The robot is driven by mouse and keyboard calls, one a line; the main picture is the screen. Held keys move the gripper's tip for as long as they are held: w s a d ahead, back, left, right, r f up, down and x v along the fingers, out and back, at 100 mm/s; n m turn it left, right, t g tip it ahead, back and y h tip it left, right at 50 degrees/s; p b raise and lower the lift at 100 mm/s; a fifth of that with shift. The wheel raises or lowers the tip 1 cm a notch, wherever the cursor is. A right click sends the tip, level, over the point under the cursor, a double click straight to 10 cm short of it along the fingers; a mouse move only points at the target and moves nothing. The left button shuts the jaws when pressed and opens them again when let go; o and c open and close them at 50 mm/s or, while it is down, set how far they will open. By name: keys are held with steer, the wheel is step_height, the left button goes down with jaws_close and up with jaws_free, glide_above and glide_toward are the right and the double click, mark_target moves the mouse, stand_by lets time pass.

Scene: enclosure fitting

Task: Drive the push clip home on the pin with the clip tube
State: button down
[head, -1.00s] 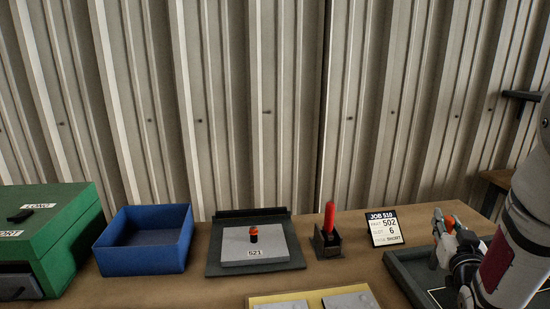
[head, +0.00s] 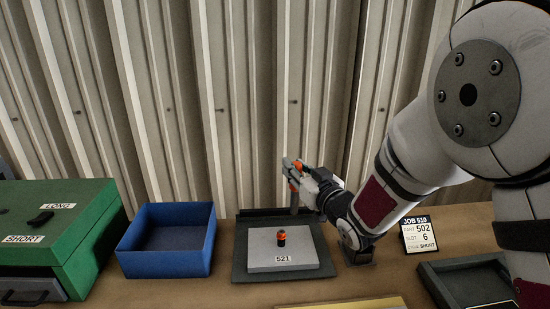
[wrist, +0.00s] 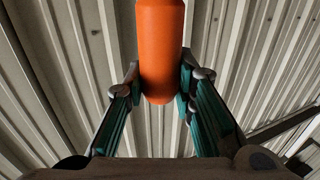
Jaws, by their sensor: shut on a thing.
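My gripper (head: 296,174) is shut on the clip tube. In the wrist view its orange handle (wrist: 161,50) stands between the two fingers. In the head view a grey shaft (head: 294,203) hangs down below the fingers. It hangs over the back of the fixture, above and slightly right of the small pin with the push clip (head: 282,238). That piece is dark with an orange-red top and stands upright on a grey plate (head: 262,258) labelled 521. The shaft looks apart from the clip, though the depth between them is hard to judge.
The tool holder (head: 359,257) is partly hidden under my arm. A blue bin (head: 166,262) and a green box (head: 70,262) marked LONG and SHORT stand to the left. A job card (head: 418,234) and a dark tray (head: 440,283) are at the right.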

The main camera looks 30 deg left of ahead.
mark_target(294, 194)
steer(key=a, duration=0.1)
steer(key=s+a, duration=0.1)
steer(key=a+g, duration=0.1)
steer(key=shift+s+a+r+n+y, duration=0.15)
steer(key=shift+r+n+y, duration=0.2)
steer(key=shift+n+y, duration=0.05)
step_height(294, 194, down, 7)
steer(key=b, duration=0.4)
steer(key=shift+f+b, duration=0.15)
steer(key=shift+b, duration=0.2)
stand_by(0.6)
